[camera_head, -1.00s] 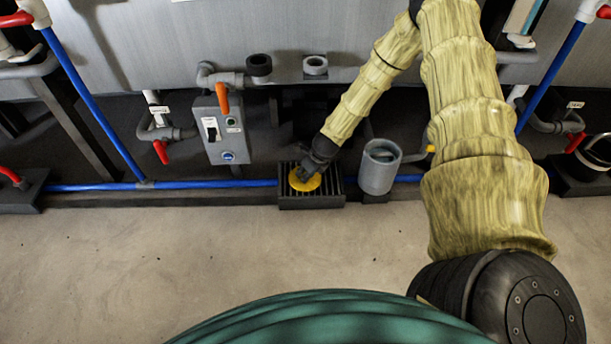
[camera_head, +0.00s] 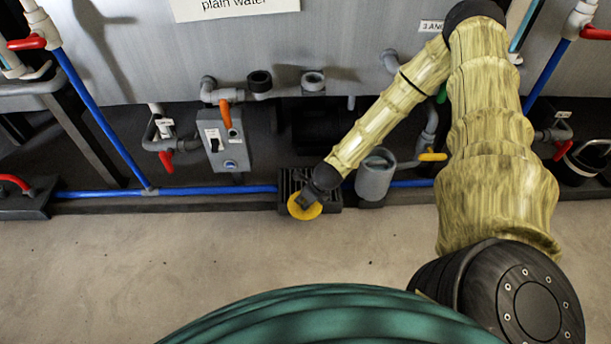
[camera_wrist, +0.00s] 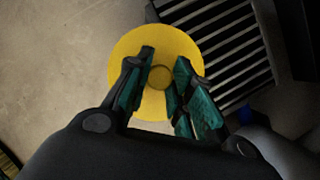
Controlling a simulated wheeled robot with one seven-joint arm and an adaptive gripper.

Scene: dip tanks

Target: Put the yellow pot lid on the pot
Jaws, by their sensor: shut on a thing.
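The yellow pot lid (camera_head: 304,207) is a flat round disc with a small knob in its middle. In the wrist view the lid (camera_wrist: 126,62) fills the centre, and my gripper (camera_wrist: 161,75) is shut on its knob. In the head view my gripper (camera_head: 310,198) holds the lid by the front edge of a black slatted rack; the height cannot be told.
The black slatted rack (camera_head: 333,205) is partly behind my gripper. A grey switch box (camera_head: 222,140) with an orange lever stands to the left. A blue pipe (camera_head: 220,190) runs along the wall base. The floor in front is clear.

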